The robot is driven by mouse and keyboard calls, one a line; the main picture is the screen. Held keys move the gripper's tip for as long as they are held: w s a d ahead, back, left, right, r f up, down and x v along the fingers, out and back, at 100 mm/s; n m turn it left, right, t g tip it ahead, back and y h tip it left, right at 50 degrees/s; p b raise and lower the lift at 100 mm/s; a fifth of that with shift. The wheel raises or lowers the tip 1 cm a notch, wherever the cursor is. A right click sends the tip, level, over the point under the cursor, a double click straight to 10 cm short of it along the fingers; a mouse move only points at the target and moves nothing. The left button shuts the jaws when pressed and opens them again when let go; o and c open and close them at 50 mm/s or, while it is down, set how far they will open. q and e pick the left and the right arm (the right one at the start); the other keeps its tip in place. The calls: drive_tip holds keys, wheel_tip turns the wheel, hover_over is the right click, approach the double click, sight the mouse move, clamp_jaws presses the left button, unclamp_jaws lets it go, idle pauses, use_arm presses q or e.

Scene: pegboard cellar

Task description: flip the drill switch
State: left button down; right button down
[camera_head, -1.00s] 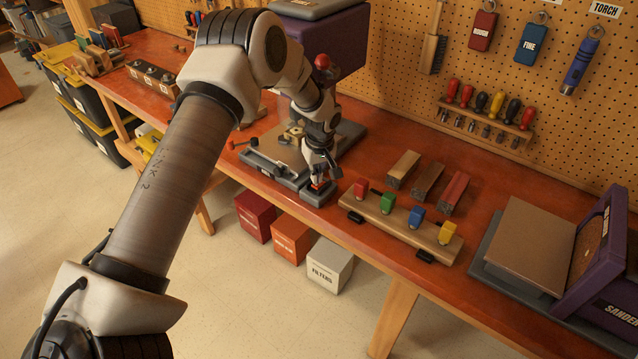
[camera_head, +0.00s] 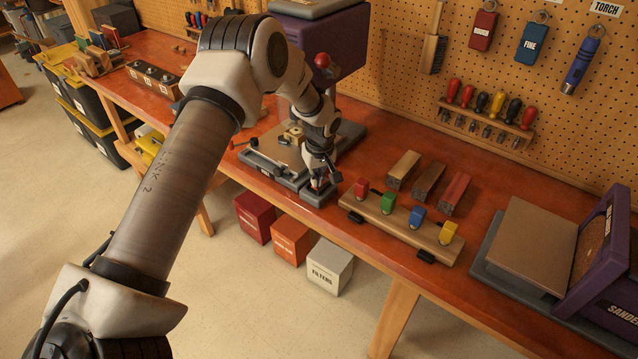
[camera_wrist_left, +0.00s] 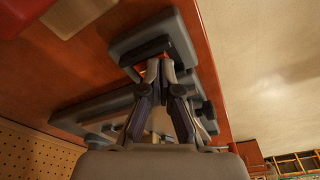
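The drill press shows in the head view as a purple head (camera_head: 335,45) with a red knob (camera_head: 322,60) and a grey base (camera_head: 350,133). A small grey switch box (camera_head: 318,195) sits at the bench's front edge beside the base. My left gripper (camera_head: 318,183) points down over it. In the left wrist view, my left gripper (camera_wrist_left: 153,72) is right at the switch box (camera_wrist_left: 185,45), its fingertips a small way apart, with a bit of orange-red between them. Whether they grip the switch is unclear. The fingers mostly hide the switch. My right gripper is not in view.
A wooden rack (camera_head: 400,228) with coloured clamps stands right of the switch box, with several bar blocks (camera_head: 428,180) behind. A sander (camera_head: 600,260) stands at the far right. Boxes (camera_head: 292,240) sit on the floor under the bench.

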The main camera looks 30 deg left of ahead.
use_arm(q)
drive_tip(key=shift+f, duration=0.15)
wheel_tip(320, 180, up, 3)
drive_tip(key=shift+w+f+p, duration=0.1)
drive_tip(key=shift+f+p, duration=0.1)
drive_tip(key=shift+p, duration=0.8)
wheel_tip(320, 180, up, 3)
drive_tip(key=shift+f+p, duration=0.15)
drive_tip(key=shift+p, duration=0.7)
drive_tip(key=shift+r+p, duration=0.65)
drive_tip(key=shift+r, duration=0.2)
drive_tip(key=shift+f, duration=0.15)
